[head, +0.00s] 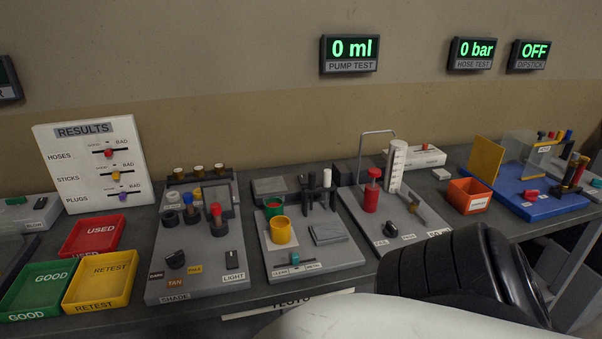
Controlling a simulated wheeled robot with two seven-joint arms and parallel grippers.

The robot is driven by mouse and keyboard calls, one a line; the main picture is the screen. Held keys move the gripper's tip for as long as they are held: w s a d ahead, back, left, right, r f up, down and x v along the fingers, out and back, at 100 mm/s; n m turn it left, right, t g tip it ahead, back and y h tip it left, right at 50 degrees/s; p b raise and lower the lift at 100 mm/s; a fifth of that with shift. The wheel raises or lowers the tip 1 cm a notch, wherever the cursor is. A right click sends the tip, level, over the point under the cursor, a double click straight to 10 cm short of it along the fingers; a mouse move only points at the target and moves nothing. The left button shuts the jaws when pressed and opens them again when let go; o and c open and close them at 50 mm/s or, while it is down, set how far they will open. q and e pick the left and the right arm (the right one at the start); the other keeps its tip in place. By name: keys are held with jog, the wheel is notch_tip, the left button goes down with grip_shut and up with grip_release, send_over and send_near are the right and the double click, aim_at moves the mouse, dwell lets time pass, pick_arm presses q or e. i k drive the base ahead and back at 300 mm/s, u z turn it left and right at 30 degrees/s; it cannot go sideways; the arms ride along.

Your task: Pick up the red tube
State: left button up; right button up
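Several red things could be the red tube, and I cannot tell which it is. A red cylinder (371,198) stands upright on the grey pump board, beside a white graduated column (396,166). A small red-capped piece (215,211) stands upright on the grey shade board, next to a blue-topped one (188,198). A small red piece (531,194) lies on the blue board at the right. Neither gripper is in view. A white and black part of mine fills the lower right and hides the table's front edge there.
Red (92,236), green (36,290) and yellow (102,281) trays stand at the left. The results board (80,180) stands behind them. A green cup (273,206) and yellow cup (281,231) stand mid-table. An orange bin (470,196) is right of the pump board.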

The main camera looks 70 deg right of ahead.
aim_at(216, 209)
jog(key=z, duration=2.15)
